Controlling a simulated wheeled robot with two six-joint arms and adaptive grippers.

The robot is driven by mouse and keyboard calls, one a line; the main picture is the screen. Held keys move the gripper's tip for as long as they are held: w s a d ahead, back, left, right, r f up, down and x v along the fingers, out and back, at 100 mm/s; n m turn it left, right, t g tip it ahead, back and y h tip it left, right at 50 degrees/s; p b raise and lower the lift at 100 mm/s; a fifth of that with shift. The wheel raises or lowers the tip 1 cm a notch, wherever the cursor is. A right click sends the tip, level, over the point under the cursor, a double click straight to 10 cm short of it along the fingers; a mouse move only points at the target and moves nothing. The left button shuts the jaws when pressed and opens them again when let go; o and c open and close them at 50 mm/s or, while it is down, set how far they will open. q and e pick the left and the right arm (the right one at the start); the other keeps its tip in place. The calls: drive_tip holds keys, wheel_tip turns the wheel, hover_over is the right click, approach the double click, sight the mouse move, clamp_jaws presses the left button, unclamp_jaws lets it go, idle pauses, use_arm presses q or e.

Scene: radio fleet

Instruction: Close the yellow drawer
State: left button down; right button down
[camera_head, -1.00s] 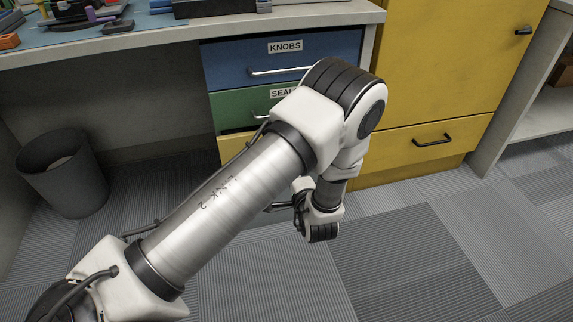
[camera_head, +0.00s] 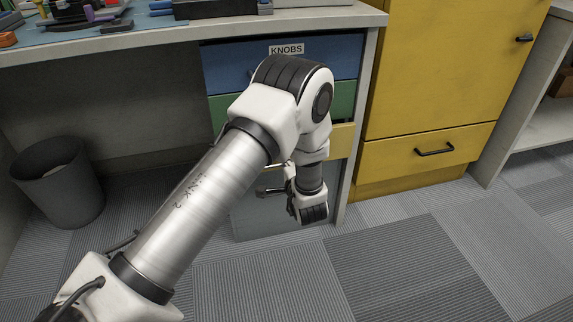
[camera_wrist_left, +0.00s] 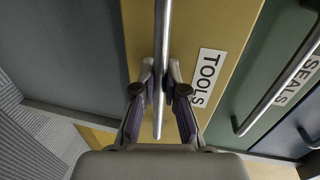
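The yellow drawer (camera_head: 343,141) sits under the green drawer in the desk's stack, mostly hidden behind my left arm in the head view. Its right end looks about in line with the fronts above; I cannot tell whether a small gap is left. In the left wrist view its yellow front (camera_wrist_left: 226,35) carries a TOOLS label and a long metal bar handle (camera_wrist_left: 161,25). My left gripper (camera_wrist_left: 161,70) has one finger close on each side of that bar and appears shut on it. My right gripper is not in view.
A blue KNOBS drawer (camera_head: 225,66) and a green drawer (camera_head: 343,99) are above, a grey front (camera_head: 250,222) below. A yellow cabinet (camera_head: 440,70) with its own low drawer (camera_head: 400,157) stands right. A bin (camera_head: 58,185) is left. Carpet in front is clear.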

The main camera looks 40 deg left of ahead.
use_arm(q)
drive_tip(key=w+a+p, duration=0.1)
drive_tip(key=w+a, duration=0.1)
drive_tip(key=shift+w+a+r+p, duration=0.1)
drive_tip(key=shift+w+a+p, duration=0.05)
drive_tip(key=shift+a+p, duration=0.25)
drive_tip(key=shift+d, duration=0.1)
drive_tip(key=c, duration=1.6)
unclamp_jaws()
drive_tip(key=o, duration=0.4)
drive_tip(key=shift+w, duration=0.1)
